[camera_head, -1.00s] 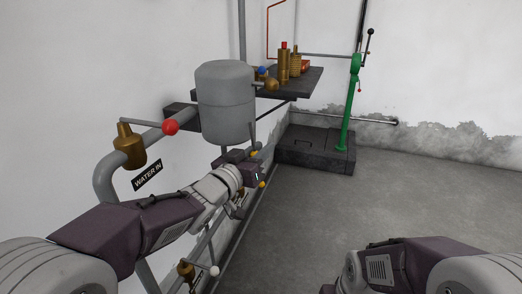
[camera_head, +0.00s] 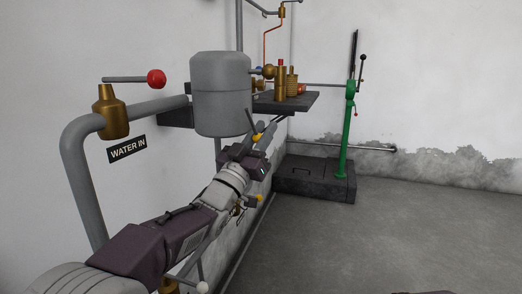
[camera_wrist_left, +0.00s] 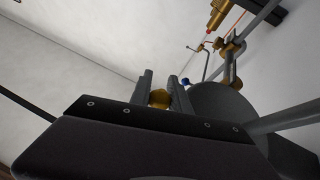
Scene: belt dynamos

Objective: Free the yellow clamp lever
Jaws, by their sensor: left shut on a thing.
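The yellow clamp lever shows as a yellow knob (camera_head: 257,138) below the grey tank, with a thin dark rod rising from it. My left gripper (camera_head: 261,136) reaches up from below, its two dark fingers on either side of this knob. In the left wrist view the yellow knob (camera_wrist_left: 159,98) sits between the fingers (camera_wrist_left: 162,88), which are shut on it. A second yellow piece (camera_head: 258,198) shows lower down, beside my left wrist.
A grey tank (camera_head: 221,95) hangs just above my left gripper. A pipe with a brass valve (camera_head: 110,112) and a red-knobbed lever (camera_head: 155,77) is at left. A dark shelf (camera_head: 305,102) holds brass fittings.

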